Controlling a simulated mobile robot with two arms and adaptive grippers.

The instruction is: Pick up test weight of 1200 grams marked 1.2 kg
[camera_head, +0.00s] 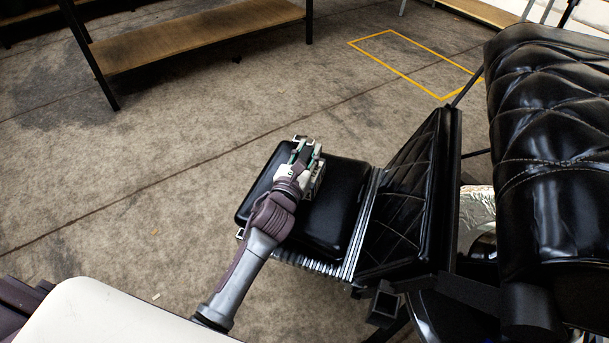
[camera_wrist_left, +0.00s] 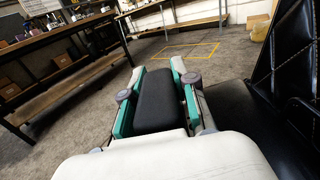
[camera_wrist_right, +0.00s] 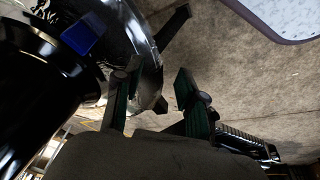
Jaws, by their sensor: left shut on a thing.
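A dark block (camera_wrist_left: 157,98) with rounded edges lies between the green-padded fingers of my left gripper (camera_wrist_left: 158,82) in the left wrist view. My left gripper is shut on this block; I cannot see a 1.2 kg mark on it. In the head view my left gripper (camera_head: 308,150) is over the black padded rest (camera_head: 335,205) at the front of the barber chair. The fingers cover most of what they hold there. My right gripper (camera_wrist_right: 152,85) shows only in the right wrist view, with its fingers apart and nothing between them.
A wooden bench shelf (camera_head: 195,42) is at the back left. A yellow outline (camera_head: 400,75) marks the floor. A blue object (camera_wrist_right: 80,38) is near the right gripper.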

